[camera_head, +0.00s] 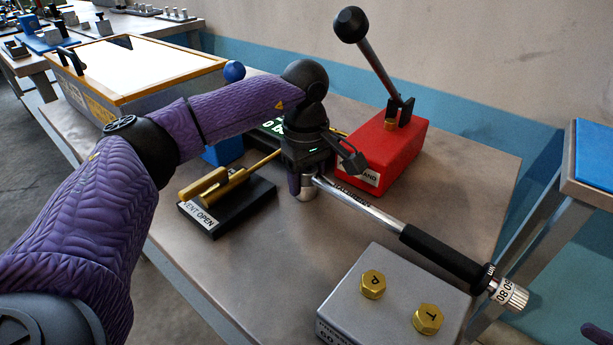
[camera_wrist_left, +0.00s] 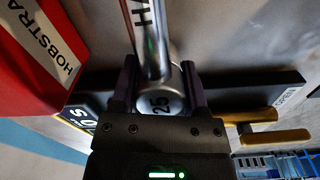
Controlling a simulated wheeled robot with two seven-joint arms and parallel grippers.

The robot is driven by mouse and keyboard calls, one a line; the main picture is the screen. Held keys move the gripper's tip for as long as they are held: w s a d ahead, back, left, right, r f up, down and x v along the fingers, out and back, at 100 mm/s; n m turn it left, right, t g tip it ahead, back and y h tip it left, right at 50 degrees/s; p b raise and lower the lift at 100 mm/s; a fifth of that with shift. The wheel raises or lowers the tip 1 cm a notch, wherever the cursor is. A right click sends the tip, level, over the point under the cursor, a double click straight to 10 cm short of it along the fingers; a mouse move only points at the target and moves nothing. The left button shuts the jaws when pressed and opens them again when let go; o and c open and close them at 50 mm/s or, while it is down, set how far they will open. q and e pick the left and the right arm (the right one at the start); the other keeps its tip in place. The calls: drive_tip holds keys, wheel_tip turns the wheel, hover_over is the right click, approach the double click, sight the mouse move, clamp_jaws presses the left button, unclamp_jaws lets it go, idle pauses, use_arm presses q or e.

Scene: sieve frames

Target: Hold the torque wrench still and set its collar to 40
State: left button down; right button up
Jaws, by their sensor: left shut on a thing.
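The torque wrench (camera_head: 372,208) has a steel shaft, a black grip and a silver collar (camera_head: 510,295) at its lower right end. The collar's numbers are partly readable, 60 and 80 among them; I cannot tell its exact setting. My left gripper (camera_head: 305,182) is shut on the wrench's head end. In the left wrist view, the round head marked 25 (camera_wrist_left: 163,102) sits between the purple fingers of that gripper (camera_wrist_left: 160,85). A small dark purple part (camera_head: 597,334) at the lower right edge may be my right gripper; its jaws cannot be made out.
A red block with a ball-topped lever (camera_head: 385,150) stands behind the wrench. A black base with a brass handle (camera_head: 228,205) is left of it. A grey box with two brass caps (camera_head: 385,312) lies in front, near the grip. A blue-topped bench (camera_head: 592,165) is at right.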

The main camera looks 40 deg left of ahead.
sight(517, 300)
drive_tip(key=o, duration=0.3)
drive_tip(key=shift+o, duration=0.2)
drive_tip(key=a+m, duration=0.3)
drive_tip(key=m, duration=0.5)
drive_tip(key=a+m+t, duration=0.1)
drive_tip(key=a+m, duration=0.3)
drive_tip(key=m, duration=0.4)
drive_tip(key=a+r+m+h, duration=0.1)
drive_tip(key=a+m, duration=0.3)
drive_tip(key=m, duration=0.4)
drive_tip(key=shift+a+r+m+t, duration=0.1)
drive_tip(key=shift+m+t, duration=0.2)
drive_tip(key=shift+t, duration=0.1)
drive_tip(key=shift+c, duration=0.3)
clamp_jaws()
